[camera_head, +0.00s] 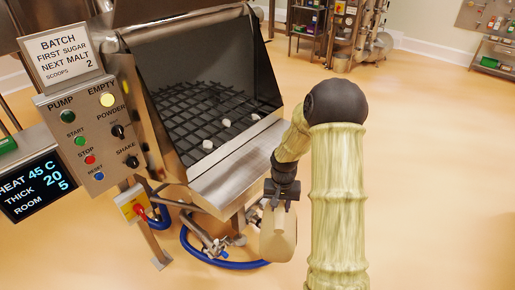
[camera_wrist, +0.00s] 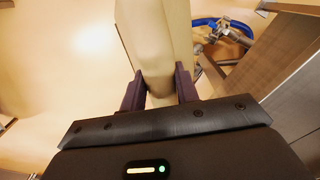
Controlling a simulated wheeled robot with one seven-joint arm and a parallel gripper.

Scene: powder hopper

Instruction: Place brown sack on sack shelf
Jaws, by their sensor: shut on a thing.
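A tan-brown sack (camera_head: 279,232) hangs below my gripper (camera_head: 282,190) in the head view, in front of the hopper's right front corner. In the wrist view the sack (camera_wrist: 155,45) stands between the two dark fingers of my gripper (camera_wrist: 160,88), which is shut on it. The sack is held clear of the floor. No sack shelf can be made out for certain in either view.
The steel hopper (camera_head: 230,165) with a black grate (camera_head: 205,110) and a few white lumps stands left of my arm. A control panel (camera_head: 95,140) is at its left. A blue hose (camera_head: 235,264) lies below. Racks (camera_head: 308,25) stand at the back. Open floor (camera_head: 440,150) lies to the right.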

